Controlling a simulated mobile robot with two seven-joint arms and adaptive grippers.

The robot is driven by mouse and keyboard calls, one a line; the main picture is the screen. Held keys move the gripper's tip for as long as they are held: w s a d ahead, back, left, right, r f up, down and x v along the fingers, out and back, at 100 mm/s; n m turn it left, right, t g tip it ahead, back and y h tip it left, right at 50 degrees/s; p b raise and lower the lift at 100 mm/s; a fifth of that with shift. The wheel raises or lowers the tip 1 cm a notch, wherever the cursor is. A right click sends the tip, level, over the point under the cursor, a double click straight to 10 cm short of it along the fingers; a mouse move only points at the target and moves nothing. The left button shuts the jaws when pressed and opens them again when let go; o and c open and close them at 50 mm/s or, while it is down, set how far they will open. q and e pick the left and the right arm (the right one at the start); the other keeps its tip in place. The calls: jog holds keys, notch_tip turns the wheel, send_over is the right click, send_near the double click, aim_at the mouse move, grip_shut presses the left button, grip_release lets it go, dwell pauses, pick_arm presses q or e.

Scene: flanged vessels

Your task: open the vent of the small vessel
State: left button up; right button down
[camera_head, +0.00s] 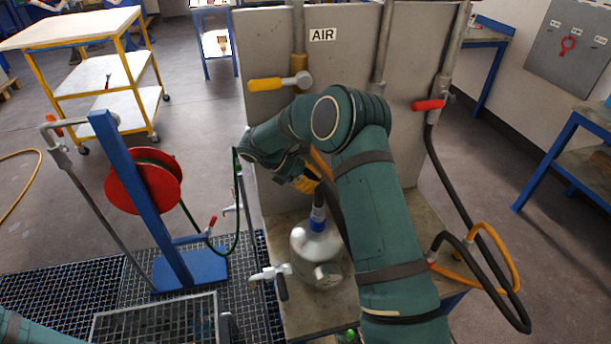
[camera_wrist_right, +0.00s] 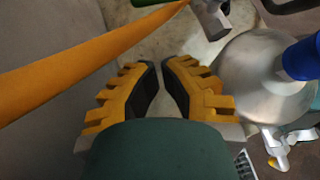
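The small vessel (camera_head: 318,265) is a rounded silver body with a blue collar (camera_head: 317,220) on its neck, standing on the bench. It also shows at the right of the right wrist view (camera_wrist_right: 265,80). A pale valve fitting with a dark handle (camera_head: 281,288) is at its front left; I cannot tell whether this is the vent. My right gripper (camera_head: 308,181) is above the vessel, partly hidden by my arm. In the right wrist view its yellow fingers (camera_wrist_right: 160,66) are slightly apart, with nothing between them, beside the vessel. My left gripper is out of view.
An orange hose or bar (camera_wrist_right: 80,65) crosses near my right fingers. A metal fitting (camera_wrist_right: 211,18) lies ahead of them. Behind stands a panel marked AIR (camera_head: 323,35) with a yellow-handled valve (camera_head: 265,84) and a red-handled valve (camera_head: 428,105). A red reel (camera_head: 143,187) is at left.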

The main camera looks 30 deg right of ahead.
jog(key=s+d+f, duration=0.1)
jog(key=s+d, duration=0.2)
jog(key=d, duration=0.2)
jog(key=shift+s+d+f, duration=0.3)
jog(key=shift+d+f, duration=0.05)
jog(key=shift+d, duration=0.05)
